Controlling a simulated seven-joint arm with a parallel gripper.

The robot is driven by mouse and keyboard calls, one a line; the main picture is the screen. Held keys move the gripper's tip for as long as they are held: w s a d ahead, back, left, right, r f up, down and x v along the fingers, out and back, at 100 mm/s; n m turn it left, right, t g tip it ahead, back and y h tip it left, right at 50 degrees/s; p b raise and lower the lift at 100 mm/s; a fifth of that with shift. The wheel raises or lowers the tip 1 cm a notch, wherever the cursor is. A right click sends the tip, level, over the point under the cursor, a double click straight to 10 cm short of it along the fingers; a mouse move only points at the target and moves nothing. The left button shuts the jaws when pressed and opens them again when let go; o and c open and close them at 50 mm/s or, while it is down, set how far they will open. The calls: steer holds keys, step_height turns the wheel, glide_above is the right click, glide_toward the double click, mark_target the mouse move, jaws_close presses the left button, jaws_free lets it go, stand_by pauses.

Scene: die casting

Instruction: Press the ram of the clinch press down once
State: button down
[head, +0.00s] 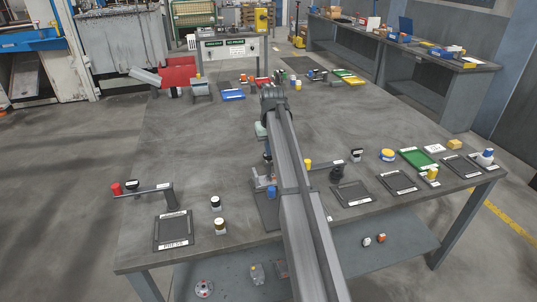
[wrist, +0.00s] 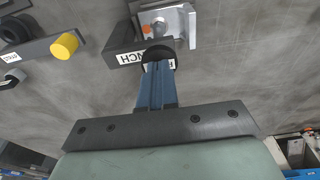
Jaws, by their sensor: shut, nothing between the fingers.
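The clinch press shows in the wrist view as a dark block (wrist: 120,58) with a white label ending in "NCH". Its black round ram top (wrist: 158,54) lies at my fingertips, and a silver plate with an orange spot (wrist: 152,29) is beyond it. My gripper (wrist: 157,68) is shut and empty, its blue fingers pointing at the ram top. The tips overlap the ram top in the picture; I cannot tell whether they touch or how far down the ram is.
A lever with a yellow knob (wrist: 66,46) is left of the press in the wrist view; the knob also shows in the head view (head: 308,164). A red-knobbed lever (head: 117,188) stands at left by a "PRESS" pad (head: 173,231). The table's middle (head: 205,140) is clear.

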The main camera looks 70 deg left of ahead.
steer(key=shift+r, duration=3.3)
